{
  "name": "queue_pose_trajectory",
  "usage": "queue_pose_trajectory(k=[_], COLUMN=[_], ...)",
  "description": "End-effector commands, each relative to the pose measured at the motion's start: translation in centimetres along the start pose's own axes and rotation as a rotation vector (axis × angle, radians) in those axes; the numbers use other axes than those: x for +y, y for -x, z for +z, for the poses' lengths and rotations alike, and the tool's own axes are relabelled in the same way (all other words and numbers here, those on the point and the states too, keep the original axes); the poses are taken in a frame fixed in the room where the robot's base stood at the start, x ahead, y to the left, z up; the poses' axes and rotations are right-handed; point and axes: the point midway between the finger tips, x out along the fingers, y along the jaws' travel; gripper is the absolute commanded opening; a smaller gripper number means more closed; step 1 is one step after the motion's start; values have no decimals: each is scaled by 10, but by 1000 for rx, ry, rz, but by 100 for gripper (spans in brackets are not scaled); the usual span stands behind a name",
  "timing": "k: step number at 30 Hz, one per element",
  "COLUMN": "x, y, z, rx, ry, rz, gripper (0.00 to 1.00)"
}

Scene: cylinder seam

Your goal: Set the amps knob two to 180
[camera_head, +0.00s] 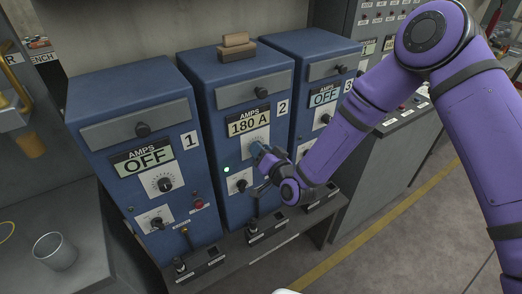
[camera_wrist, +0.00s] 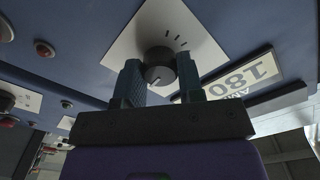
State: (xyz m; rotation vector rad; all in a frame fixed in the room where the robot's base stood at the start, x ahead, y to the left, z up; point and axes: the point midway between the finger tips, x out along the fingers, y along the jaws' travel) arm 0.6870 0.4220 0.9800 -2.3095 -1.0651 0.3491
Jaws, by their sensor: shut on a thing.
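Cabinet 2 (camera_head: 212,87) is the blue middle one of three, and its amps display (camera_head: 248,120) reads 180 A. The same display appears upside down in the wrist view (camera_wrist: 244,76). The amps knob two (camera_wrist: 158,70) is a dark round knob on a white dial plate (camera_wrist: 150,30). My gripper (camera_wrist: 161,86) is shut on this knob, one finger on each side of it. In the head view my gripper (camera_head: 257,151) is at the dial plate below the display and hides the knob.
Cabinet 1 (camera_head: 88,92) on the left and cabinet 3 (camera_head: 318,45) on the right both display OFF. Two brown blocks (camera_head: 237,48) lie on top of cabinet 2. A lower knob (camera_head: 242,185) and a lit green lamp (camera_head: 227,170) are close below my gripper. A metal cup (camera_head: 55,252) stands at lower left.

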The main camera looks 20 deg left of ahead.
Motion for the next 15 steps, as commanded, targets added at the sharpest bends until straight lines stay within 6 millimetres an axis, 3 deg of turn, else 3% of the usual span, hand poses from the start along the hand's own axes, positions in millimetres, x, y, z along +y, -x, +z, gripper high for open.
queue_pose_trajectory(k=[6, 7, 10, 15], x=[1, 1, 0, 0], y=[1, 1, 1, 0], z=[1, 1, 1, 1], rx=[-3, -3, -2, -2], ry=[0, 0, 1, 1], rz=[2, 2, 1, 1], gripper=[11, 37, 60, 60])
